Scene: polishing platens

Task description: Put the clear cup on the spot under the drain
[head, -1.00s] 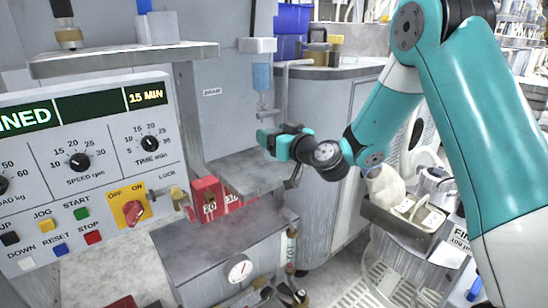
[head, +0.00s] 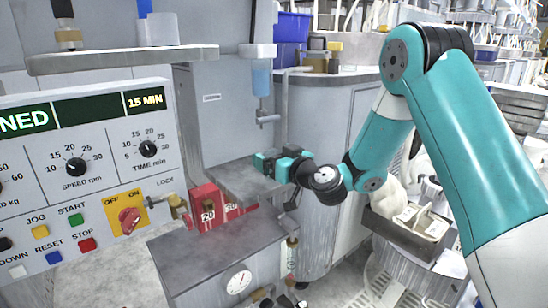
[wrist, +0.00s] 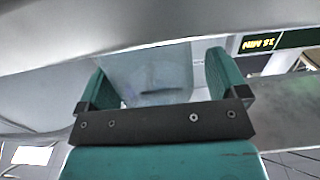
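My gripper (head: 264,163) is low over the grey ledge (head: 238,182), just below the drain tap (head: 267,118) in the head view. The tap hangs under a blue tube (head: 262,78). In the wrist view the two teal fingers (wrist: 160,80) stand wide apart. A pale bluish, sharp-edged shape with a dark mark shows between them. I cannot tell whether it is the clear cup or the wall panel behind. I cannot make out the clear cup in the head view. The spot under the drain is partly hidden by my gripper.
A control panel (head: 75,205) with knobs and buttons stands at the left. An upper shelf (head: 125,60) overhangs at the left. A metal tray (head: 408,236) with white items is at the right.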

